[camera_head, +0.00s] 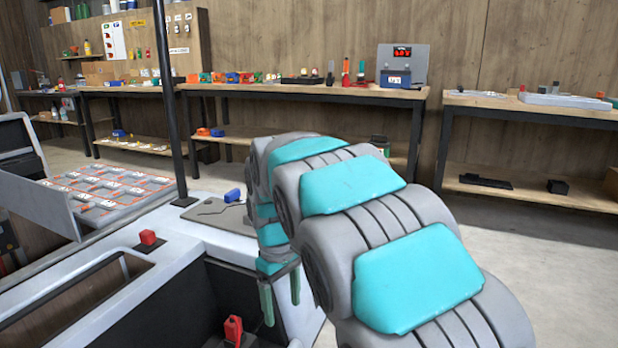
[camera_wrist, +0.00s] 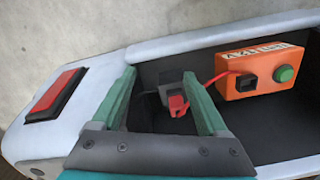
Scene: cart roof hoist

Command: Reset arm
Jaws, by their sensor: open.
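My gripper (camera_head: 282,302) points down over the front part of the white cart, with its green fingers spread apart. In the wrist view, its two fingers (camera_wrist: 158,88) are open. A small red connector with a black part (camera_wrist: 178,106) shows between them, apparently beyond the fingertips and not gripped; the depth is hard to judge. A red lead runs from it to an orange box (camera_wrist: 235,72) with a green button. My arm, grey and turquoise, reaches from the lower right of the head view and hides part of the cart.
The white cart (camera_head: 190,240) has a dark recess holding a red part (camera_head: 233,330), a red button (camera_head: 148,238) on top, and a dark post (camera_head: 167,100). A blue item (camera_head: 232,195) lies near the post. Workbenches (camera_head: 300,92) line the wall; floor at right is clear.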

